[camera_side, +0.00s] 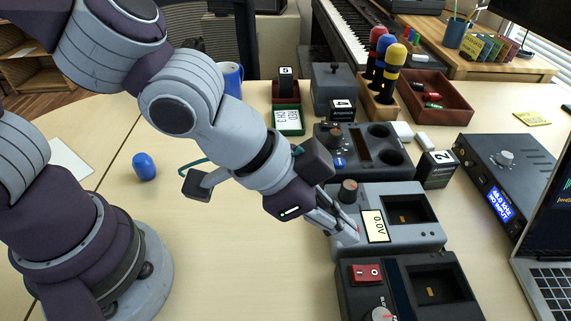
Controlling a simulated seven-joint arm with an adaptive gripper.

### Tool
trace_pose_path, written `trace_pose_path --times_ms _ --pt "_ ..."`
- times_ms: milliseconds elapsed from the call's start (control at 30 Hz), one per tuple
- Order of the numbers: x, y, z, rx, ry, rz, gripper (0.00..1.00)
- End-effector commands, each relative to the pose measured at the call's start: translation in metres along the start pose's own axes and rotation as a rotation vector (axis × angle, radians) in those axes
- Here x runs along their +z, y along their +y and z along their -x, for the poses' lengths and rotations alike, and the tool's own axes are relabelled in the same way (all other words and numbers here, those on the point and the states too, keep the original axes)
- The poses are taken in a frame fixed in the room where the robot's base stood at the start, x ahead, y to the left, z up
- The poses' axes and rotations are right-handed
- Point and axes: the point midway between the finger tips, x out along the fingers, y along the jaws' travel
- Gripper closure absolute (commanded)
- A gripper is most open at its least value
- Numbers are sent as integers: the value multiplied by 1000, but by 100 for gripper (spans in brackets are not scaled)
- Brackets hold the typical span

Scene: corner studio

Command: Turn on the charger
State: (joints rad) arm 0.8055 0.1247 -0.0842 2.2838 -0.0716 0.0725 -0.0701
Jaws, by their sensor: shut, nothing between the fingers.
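Three charger-like devices stand in a row, and I cannot tell by label which is the charger. The middle one is a grey unit (410,243) with a dark knob (348,191), a display reading 0.0V (375,226) and an empty-looking bay. In front is a dark unit (450,308) with a red rocker switch (366,273) marked with 0. Behind is a dark unit (392,177) with two round wells and a knob. My gripper (348,236) is shut and empty, its tips at the left side of the grey unit, below the knob. Contact cannot be told.
A black box with a 2 label (437,168) and an audio unit (495,178) stand to the right, beside a laptop (545,265). A blue capped object (144,167) and a blue mug (230,78) are at left. A wooden holder (377,107) stands behind. The left table is mostly clear.

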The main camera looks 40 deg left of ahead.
Motion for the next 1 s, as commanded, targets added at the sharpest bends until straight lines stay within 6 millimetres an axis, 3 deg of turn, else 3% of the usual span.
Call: trace_pose_path --times_ms 267,400,1000 --pt "3 0 -57 -1 -5 -1 100" --pt "20 0 -71 -1 -4 -1 100" --pt "35 -1 -85 -1 -3 1 100"
